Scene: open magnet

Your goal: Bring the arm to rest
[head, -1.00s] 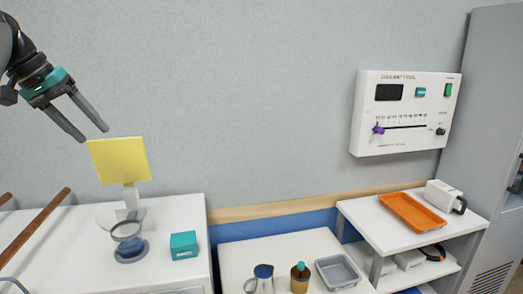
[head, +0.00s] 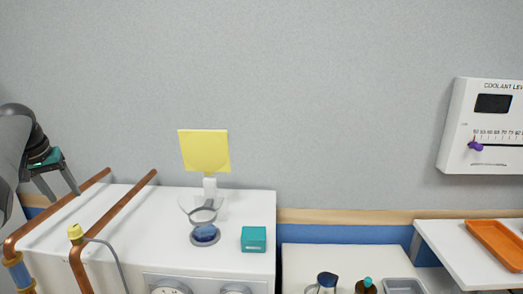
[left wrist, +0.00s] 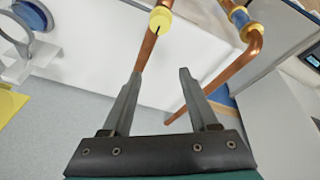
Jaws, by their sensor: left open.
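My left gripper (head: 63,194) is at the far left of the head view, fingers pointing down, near the copper pipes at the left end of the white cabinet (head: 262,212). It is open. In the left wrist view its two fingers (left wrist: 160,74) stand apart with nothing between them. A copper pipe with a yellow fitting (left wrist: 161,20) shows beyond the left finger. I cannot tell how far the fingers are from the pipes. My right gripper is in no view.
On the cabinet stand a yellow square sign (head: 205,151), a glass dish over a blue base (head: 205,234) and a teal box (head: 254,239). Copper pipes (head: 125,205) run along its left side. A coolant panel (head: 490,129) is on the wall, with an orange tray (head: 497,244) below.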

